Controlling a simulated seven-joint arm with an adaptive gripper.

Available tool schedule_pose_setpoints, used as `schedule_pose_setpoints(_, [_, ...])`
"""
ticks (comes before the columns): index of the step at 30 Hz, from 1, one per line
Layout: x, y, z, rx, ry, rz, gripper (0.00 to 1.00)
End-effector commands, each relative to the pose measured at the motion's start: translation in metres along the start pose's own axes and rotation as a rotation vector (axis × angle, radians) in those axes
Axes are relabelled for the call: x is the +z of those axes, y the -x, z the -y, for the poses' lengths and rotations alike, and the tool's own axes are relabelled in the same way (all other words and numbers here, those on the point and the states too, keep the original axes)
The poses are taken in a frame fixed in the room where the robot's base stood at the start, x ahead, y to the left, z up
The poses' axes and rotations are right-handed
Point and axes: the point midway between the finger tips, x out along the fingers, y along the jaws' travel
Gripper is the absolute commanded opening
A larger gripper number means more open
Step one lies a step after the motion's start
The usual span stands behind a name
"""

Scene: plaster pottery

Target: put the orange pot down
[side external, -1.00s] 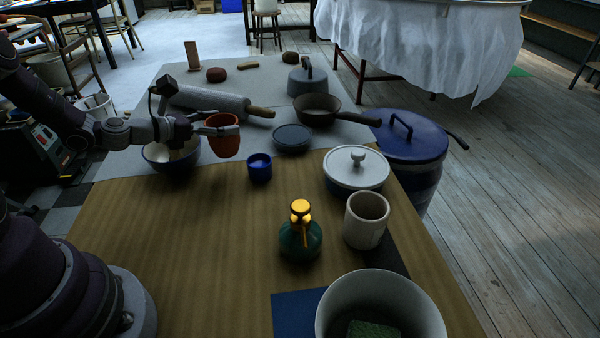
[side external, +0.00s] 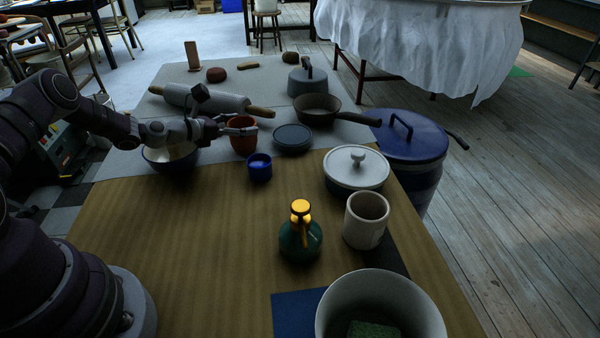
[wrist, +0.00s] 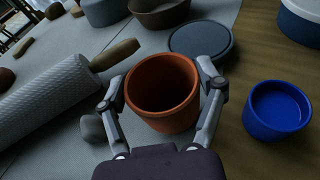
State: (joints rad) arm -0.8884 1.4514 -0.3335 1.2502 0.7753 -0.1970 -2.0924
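The orange pot (side external: 242,143) is upright at the front edge of the grey cloth, between the dark blue bowl and the grey-blue round lid. It appears to rest on the cloth. My gripper (side external: 242,126) reaches in from the left with its fingers around the pot's upper part. In the wrist view, the pot (wrist: 163,95) shows its empty inside, and the fingers of my gripper (wrist: 161,80) lie along opposite sides, close against its wall. The finger pads' contact is partly hidden.
A small blue cup (side external: 259,168) stands close at front right. The round lid (side external: 292,139) lies to the right, the blue bowl (side external: 170,165) to the left. A rolling pin (side external: 205,98) and dark pan (side external: 318,108) are behind. The wooden table's front left is clear.

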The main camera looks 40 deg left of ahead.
Motion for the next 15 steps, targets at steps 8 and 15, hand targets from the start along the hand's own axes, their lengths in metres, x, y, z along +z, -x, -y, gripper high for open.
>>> schedule_pose_setpoints(8, [0.0003,0.0002,-0.0001,0.0,-0.001,0.0,0.95])
schedule_pose_setpoints(15, [0.0013,0.0005,-0.0001,0.0,-0.002,0.0,0.95])
